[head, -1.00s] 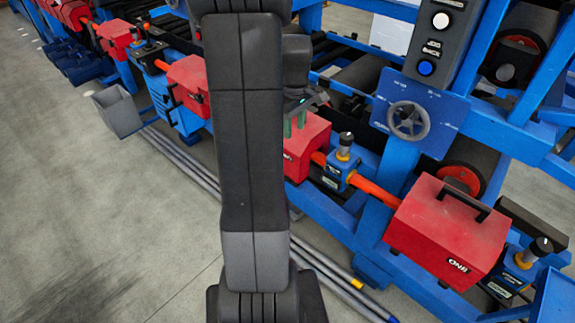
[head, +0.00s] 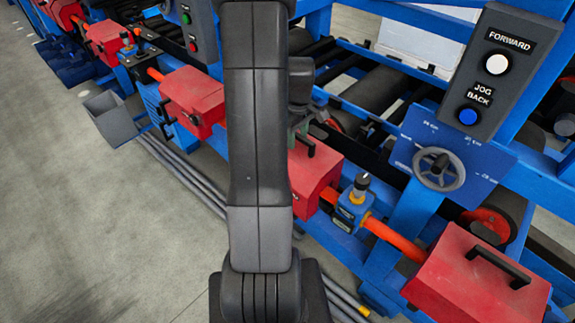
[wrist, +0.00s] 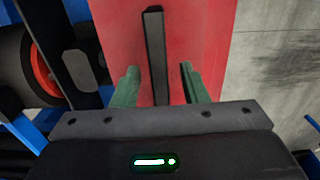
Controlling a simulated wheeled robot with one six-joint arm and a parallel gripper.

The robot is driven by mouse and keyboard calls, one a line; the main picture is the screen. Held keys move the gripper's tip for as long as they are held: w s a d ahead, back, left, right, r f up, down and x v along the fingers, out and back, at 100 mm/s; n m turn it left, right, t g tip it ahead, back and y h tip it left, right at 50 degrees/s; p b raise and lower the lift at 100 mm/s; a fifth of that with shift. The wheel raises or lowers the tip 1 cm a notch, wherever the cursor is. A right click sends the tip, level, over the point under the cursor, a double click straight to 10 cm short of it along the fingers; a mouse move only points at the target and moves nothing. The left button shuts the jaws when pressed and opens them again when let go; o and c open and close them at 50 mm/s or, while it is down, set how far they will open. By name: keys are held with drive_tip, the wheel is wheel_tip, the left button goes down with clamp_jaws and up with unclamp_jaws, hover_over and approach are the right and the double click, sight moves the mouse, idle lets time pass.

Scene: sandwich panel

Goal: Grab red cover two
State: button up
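Several red covers with black handles line the blue machine. The middle red cover (head: 316,177) is partly hidden behind my arm in the head view; I take it for cover two, but no label on it is readable. In the wrist view the red cover (wrist: 205,35) fills the upper middle, with its black handle (wrist: 155,50) running away from me. My gripper (wrist: 160,74) is open, with one green finger on each side of the handle and gaps on both sides. In the head view my gripper (head: 303,128) is just above this cover, mostly hidden by my arm.
Another red cover (head: 476,285) is at the lower right and one (head: 193,95) at the left. A blue clamp block (head: 352,208) on the orange bar, a handwheel (head: 438,168) and a button box (head: 497,75) are nearby. Grey floor (head: 110,230) is clear at left.

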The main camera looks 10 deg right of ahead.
drive_tip(key=shift+c, duration=0.2)
clamp_jaws()
drive_tip(key=shift+r, duration=0.1)
idle(1.1)
